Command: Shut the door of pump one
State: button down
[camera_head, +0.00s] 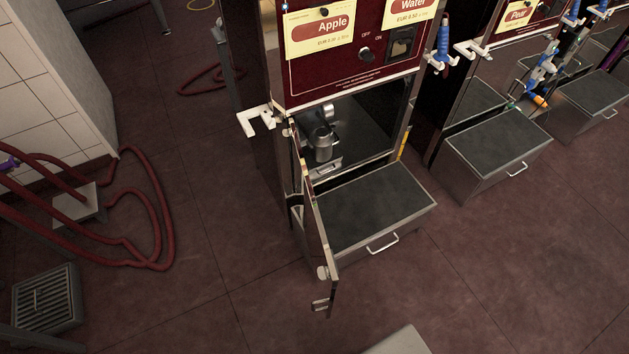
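The nearest pump (345,83) is a dark red cabinet with Apple and Water labels; I see no number on it. Its door (317,232) stands open, swung out toward me from the left side and seen almost edge-on. A small latch or handle (322,304) is at the door's near end. The opening shows a dark compartment (372,118) with a metal vessel (322,146) inside. My gripper is not in view.
A low metal box with a dark top (375,208) and a handle stands in front of the pump, right of the door. A white hook bracket (257,120) is left of the opening. Red hoses (160,215) lie at left. Floor between them and the door is clear.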

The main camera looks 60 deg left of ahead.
aim_at(317, 242)
jog(key=z, duration=0.05)
jog(key=k, duration=0.1)
jog(key=u, duration=2.45)
jog(key=i, duration=0.5)
jog(key=u, duration=0.05)
jog(key=k, duration=1.2)
jog(key=u, duration=0.5)
jog(key=i, duration=0.6)
jog(key=z, duration=0.05)
